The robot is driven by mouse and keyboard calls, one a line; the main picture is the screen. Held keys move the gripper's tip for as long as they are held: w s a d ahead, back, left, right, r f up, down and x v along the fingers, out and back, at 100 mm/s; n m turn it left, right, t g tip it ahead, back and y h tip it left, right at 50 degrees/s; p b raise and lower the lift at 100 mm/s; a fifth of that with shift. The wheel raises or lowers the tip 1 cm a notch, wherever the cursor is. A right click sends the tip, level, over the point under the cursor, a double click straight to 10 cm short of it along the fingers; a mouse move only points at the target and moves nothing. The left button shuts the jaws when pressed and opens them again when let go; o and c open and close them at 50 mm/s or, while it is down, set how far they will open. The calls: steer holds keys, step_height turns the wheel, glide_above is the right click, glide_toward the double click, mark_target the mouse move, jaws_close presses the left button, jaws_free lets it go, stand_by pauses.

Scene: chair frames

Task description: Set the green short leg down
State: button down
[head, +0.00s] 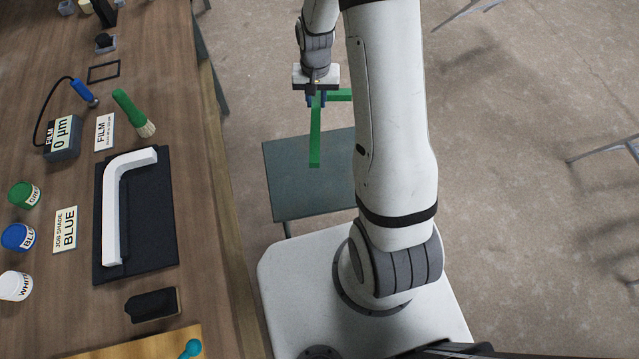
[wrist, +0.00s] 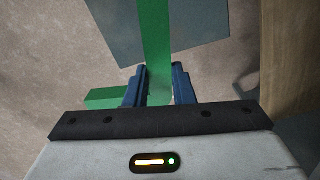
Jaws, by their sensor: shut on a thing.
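The green short leg (head: 315,140) is an angled green bar held in my gripper (head: 316,98). Its long arm hangs toward the grey-green board (head: 300,180) in the head view, and a short arm sticks out to the right. In the wrist view the green leg (wrist: 156,40) runs up between the two blue fingers of my gripper (wrist: 159,85), which are shut on it. Its short arm shows at the left. The board (wrist: 190,30) lies beyond the leg there. I cannot tell the gap between leg and board.
The wooden workbench (head: 215,230) fills the left. On it, a white bent leg (head: 112,200) lies on a black mat (head: 155,240), near a green-handled brush (head: 130,110), a film gauge (head: 62,140) and paint pots (head: 18,237). Bare concrete floor (head: 500,130) lies right; chair frames (head: 605,150) stand at the edge.

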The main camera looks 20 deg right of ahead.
steer(key=f+m+b, duration=0.2)
steer(key=f+b, duration=0.3)
steer(key=f, duration=0.3)
steer(key=f+m+b, duration=0.1)
steer(key=f+b, duration=0.5)
steer(key=f, duration=0.2)
steer(key=d+f+m+b, duration=0.1)
steer(key=f+m+b, duration=0.1)
steer(key=f+b, duration=0.3)
step_height(320, 180, down, 3)
steer(key=shift+d+f+m, duration=0.1)
steer(key=shift+f+m, duration=0.05)
steer(key=shift+m, duration=0.15)
steer(key=shift+f+b, duration=0.15)
steer(key=shift+b, duration=0.2)
steer(key=c, duration=1.2)
jaws_free()
steer(key=shift+c, duration=0.2)
